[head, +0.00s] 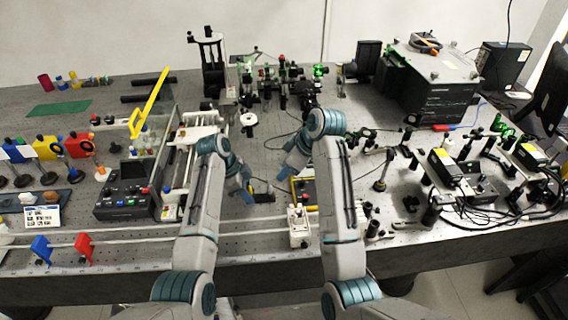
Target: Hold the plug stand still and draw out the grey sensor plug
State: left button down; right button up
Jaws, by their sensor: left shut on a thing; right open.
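My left gripper (251,194) is low over the bench in the middle of the head view. It is shut on a small dark block (263,191), which looks like the plug stand. My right gripper (285,172) is a little higher in the picture and to the right. It is open, above and beside the dark block, and looks apart from it. The grey sensor plug is too small to make out, and the grippers may partly hide it.
A white rail device (188,158) stands left of my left arm, with a black control box (123,203) beside it. A white block (299,226) sits on long rails near the front. Optics and cables crowd the right. Bare bench shows around the dark block.

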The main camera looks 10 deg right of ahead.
aim_at(271, 186)
jog(key=shift+n+g+h, duration=0.4)
jog(key=shift+g, duration=0.1)
jog(key=x, duration=0.7)
jog(key=a+x, duration=0.1)
jog(key=x, duration=0.2)
jog(key=shift+w+a+f, duration=0.1)
jog(key=shift+w+f, duration=0.05)
jog(key=shift+w, duration=0.2)
grip_shut()
